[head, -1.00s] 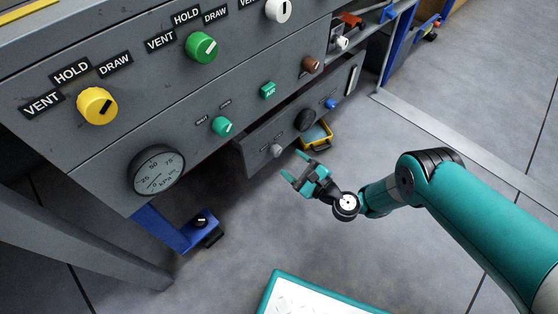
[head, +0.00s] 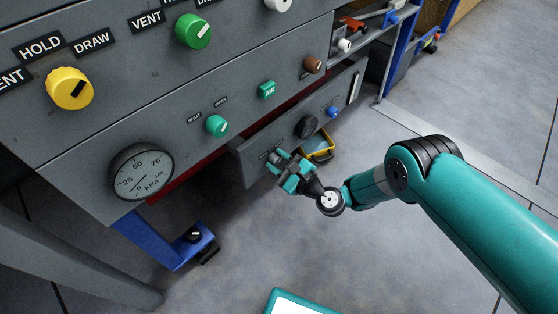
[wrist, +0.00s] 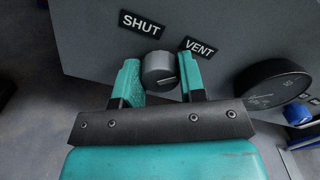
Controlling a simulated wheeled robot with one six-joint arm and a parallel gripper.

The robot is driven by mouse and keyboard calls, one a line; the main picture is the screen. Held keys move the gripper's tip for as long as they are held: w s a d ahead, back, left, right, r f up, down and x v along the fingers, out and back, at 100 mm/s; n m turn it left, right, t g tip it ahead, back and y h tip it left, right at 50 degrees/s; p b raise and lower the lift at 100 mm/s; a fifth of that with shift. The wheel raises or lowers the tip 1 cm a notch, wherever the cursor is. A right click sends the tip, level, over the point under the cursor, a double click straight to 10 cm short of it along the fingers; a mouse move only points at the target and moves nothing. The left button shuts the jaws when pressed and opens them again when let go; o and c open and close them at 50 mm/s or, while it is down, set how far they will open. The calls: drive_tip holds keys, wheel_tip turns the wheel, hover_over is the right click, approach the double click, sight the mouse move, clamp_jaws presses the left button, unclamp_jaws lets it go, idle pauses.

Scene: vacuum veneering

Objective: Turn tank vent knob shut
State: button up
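The tank vent knob (wrist: 159,68) is a small grey round knob with a line mark on its face. It sits on a grey panel below the labels SHUT (wrist: 142,24) and VENT (wrist: 199,48) in the wrist view. My gripper (wrist: 160,75) has its teal fingers on either side of the knob, very close to it. It looks open; I cannot tell whether either finger touches. In the head view my gripper (head: 283,172) is at the lower panel and hides most of the knob.
A black round part (head: 306,126) and a blue knob (head: 332,111) are to the right on the same panel. Yellow (head: 69,88) and green (head: 193,31) knobs and a gauge (head: 140,172) are on panels above.

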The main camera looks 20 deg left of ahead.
drive_tip(key=shift+c, duration=0.8)
drive_tip(key=shift+n, duration=0.3)
drive_tip(key=n+p, duration=0.1)
drive_tip(key=n, duration=0.2)
drive_tip(key=shift+n, duration=0.3)
drive_tip(key=n+p, duration=0.1)
drive_tip(key=n, duration=0.3)
drive_tip(key=shift+n+p, duration=0.3)
drive_tip(key=shift+p, duration=0.05)
drive_tip(key=n+p, duration=0.1)
drive_tip(key=n, duration=0.3)
drive_tip(key=shift+p, duration=0.35)
drive_tip(key=n+p, duration=0.1)
drive_tip(key=n, duration=0.4)
drive_tip(key=shift+p, duration=0.3)
